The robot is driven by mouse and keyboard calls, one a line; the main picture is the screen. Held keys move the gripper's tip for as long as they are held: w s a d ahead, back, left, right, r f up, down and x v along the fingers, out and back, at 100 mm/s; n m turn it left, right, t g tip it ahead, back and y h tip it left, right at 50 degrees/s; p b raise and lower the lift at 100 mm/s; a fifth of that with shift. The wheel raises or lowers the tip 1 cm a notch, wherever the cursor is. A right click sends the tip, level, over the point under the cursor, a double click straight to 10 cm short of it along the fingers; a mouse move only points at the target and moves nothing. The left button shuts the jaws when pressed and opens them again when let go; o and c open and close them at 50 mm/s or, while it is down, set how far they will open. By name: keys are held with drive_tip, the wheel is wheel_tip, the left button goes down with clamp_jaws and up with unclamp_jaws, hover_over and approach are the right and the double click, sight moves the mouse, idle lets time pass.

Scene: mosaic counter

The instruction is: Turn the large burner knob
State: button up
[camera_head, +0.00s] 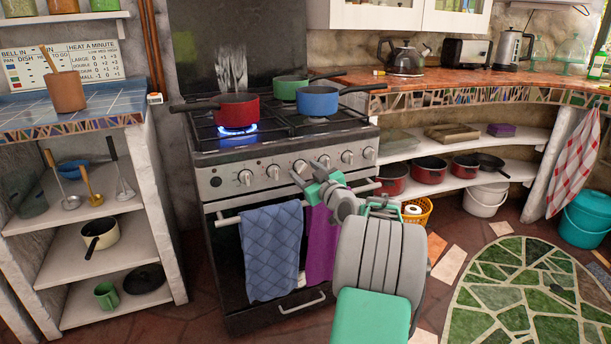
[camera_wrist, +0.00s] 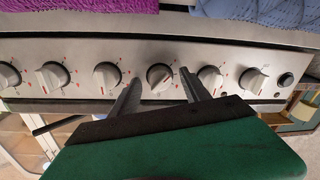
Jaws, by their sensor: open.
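The stove's control panel (camera_head: 228,184) carries a row of several round silver knobs. My gripper (camera_head: 309,173) is in front of the panel, near the third knob from the left (camera_head: 299,166). In the wrist view, which shows the panel upside down, my open gripper (camera_wrist: 160,86) has one finger on each side of that knob (camera_wrist: 160,77), with visible gaps. Neighbouring knobs (camera_wrist: 107,75) and (camera_wrist: 210,77) lie outside the fingers. I cannot tell which knob is the large burner's. A blue flame (camera_head: 238,130) burns under the red pot (camera_head: 237,110).
A green pot (camera_head: 290,87) and a blue pot (camera_head: 317,100) stand on the stovetop. A blue towel (camera_head: 271,250) and a purple towel (camera_head: 319,245) hang on the oven handle below the panel. Shelves flank the stove; patterned floor lies at right.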

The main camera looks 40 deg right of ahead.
drive_tip(key=shift+c, duration=0.5)
clamp_jaws()
